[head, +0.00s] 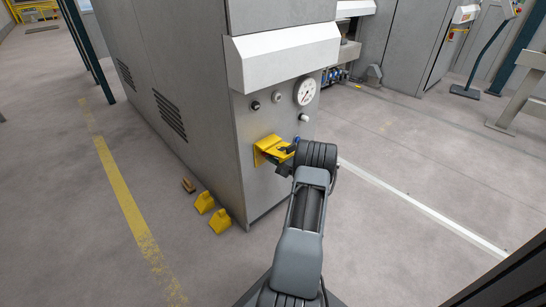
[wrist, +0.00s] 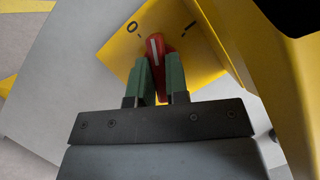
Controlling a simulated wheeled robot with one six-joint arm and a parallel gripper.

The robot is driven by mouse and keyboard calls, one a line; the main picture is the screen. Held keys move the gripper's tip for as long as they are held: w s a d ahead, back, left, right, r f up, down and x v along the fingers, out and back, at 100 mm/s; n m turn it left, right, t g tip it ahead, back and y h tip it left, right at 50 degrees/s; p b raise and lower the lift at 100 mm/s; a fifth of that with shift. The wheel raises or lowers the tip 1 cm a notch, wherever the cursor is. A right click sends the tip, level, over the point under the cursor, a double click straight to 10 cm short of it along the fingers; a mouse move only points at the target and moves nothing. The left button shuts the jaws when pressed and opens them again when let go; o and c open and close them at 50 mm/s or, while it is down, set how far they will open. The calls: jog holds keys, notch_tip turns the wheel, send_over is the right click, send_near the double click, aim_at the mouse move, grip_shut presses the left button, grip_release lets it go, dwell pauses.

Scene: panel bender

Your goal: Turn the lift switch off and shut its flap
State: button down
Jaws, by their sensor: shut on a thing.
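The lift switch is a red knob (wrist: 155,48) with a white line, set on a yellow plate (wrist: 120,58) marked 0 and I. The line points up and slightly left, between the marks and closer to the 0. My gripper (wrist: 157,72) is shut on the knob, with a green-padded finger on each side. The yellow flap (wrist: 302,100) stands open, sticking out at the right of the wrist view. In the head view, the yellow switch housing (head: 268,146) is on the cabinet front, and my gripper (head: 284,154) reaches into it; the knob is hidden there.
The grey cabinet (head: 190,90) carries a pressure gauge (head: 305,91) and small knobs above the housing. A white ledge (head: 285,55) juts out higher up. Two yellow wedges (head: 212,211) and a small brown item lie on the floor at left.

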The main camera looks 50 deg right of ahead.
jog(key=c, duration=1.1)
grip_release()
jog(key=p+v, duration=0.3)
jog(key=v, duration=1.1)
jog(key=shift+a+p, duration=0.1)
jog(key=shift+p, duration=0.25)
